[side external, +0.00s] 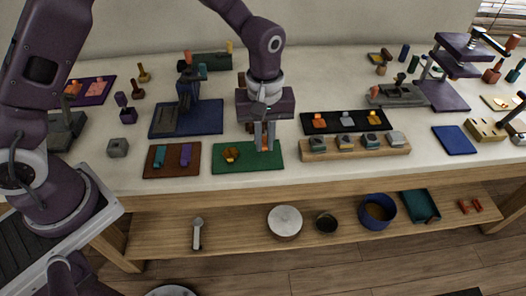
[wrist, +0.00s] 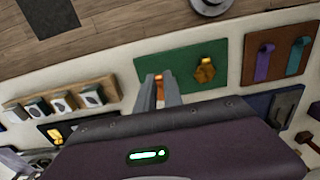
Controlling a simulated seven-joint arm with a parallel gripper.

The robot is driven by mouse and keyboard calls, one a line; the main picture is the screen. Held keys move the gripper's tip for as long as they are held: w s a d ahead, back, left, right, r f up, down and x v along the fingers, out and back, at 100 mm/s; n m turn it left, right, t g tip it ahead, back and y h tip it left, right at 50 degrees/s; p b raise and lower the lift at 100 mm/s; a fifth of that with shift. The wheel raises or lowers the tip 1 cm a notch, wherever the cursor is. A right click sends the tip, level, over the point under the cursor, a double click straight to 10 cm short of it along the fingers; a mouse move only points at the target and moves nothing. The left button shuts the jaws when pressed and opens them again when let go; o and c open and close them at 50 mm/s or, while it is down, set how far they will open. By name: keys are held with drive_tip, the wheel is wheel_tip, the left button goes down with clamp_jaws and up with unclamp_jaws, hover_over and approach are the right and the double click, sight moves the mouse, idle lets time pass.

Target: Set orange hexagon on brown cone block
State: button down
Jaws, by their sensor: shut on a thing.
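My gripper (side external: 265,146) points down over the right part of the green mat (side external: 218,165) and is shut on a small orange piece, taken to be the orange hexagon (wrist: 159,86). Its fingers hide most of its outline. In the wrist view my gripper (wrist: 160,88) has a finger on each side of it. A golden-brown piece, taken to be the brown cone block (side external: 231,155), stands on the mat just left of my gripper. It also shows in the wrist view (wrist: 205,71), right of the fingers and apart from them. I cannot tell whether the held piece touches the mat.
A brown mat (side external: 151,173) with teal and purple pieces lies left of the green mat. A wooden rack (side external: 350,154) with several stamps stands right, before a black mat (side external: 340,130) with three small pieces. A dark press (side external: 188,98) stands behind on a blue mat.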

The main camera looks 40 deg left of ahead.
drive_tip(key=shift+r, duration=0.9)
drive_tip(key=w+a+r, duration=0.1)
drive_tip(key=w+a, duration=0.1)
drive_tip(key=w+a+r, duration=0.1)
drive_tip(key=w+a, duration=0.1)
drive_tip(key=a, duration=0.1)
drive_tip(key=w+a+r, duration=0.1)
drive_tip(key=w+a, duration=0.2)
drive_tip(key=shift+a, duration=0.25)
drive_tip(key=shift+f, duration=2.5)
drive_tip(key=shift+f, duration=0.45)
